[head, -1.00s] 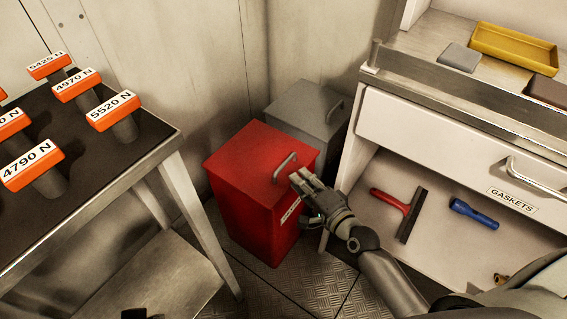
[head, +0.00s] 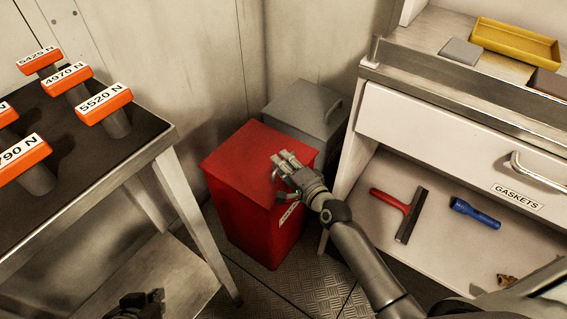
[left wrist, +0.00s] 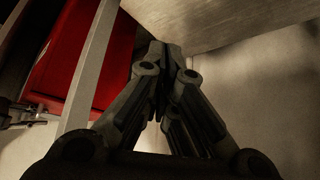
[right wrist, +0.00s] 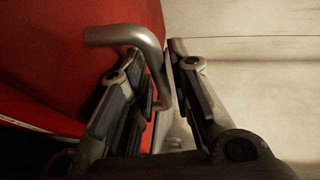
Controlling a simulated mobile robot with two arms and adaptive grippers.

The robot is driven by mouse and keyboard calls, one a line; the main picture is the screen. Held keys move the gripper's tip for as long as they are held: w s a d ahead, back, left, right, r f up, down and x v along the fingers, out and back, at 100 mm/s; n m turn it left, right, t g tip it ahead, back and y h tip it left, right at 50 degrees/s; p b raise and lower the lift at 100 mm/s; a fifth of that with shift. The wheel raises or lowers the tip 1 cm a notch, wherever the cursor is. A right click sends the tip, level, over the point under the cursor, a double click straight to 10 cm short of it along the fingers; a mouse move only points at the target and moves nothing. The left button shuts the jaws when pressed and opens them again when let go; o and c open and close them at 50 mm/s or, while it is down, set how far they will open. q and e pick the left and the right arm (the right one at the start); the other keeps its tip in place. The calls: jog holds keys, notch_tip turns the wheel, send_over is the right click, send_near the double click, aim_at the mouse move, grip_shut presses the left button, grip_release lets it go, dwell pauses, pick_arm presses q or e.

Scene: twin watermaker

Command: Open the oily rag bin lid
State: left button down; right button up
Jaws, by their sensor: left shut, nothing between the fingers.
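The red bin (head: 245,210) stands on the floor with its lid (head: 238,152) down. A label on its front is too small to read. In the head view my right gripper (head: 283,162) is over the lid's front right part and covers most of the handle. In the right wrist view the grey bent handle (right wrist: 120,36) runs between the fingers of my right gripper (right wrist: 162,62); I cannot tell whether they clamp it. My left gripper (head: 150,300) is shut and empty, low at the bottom left; the left wrist view shows its fingertips together (left wrist: 165,55).
A grey bin (head: 305,108) stands behind the red one, against the wall. A metal table (head: 150,150) with orange-topped pieces is on the left.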

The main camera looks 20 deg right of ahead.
grip_shut()
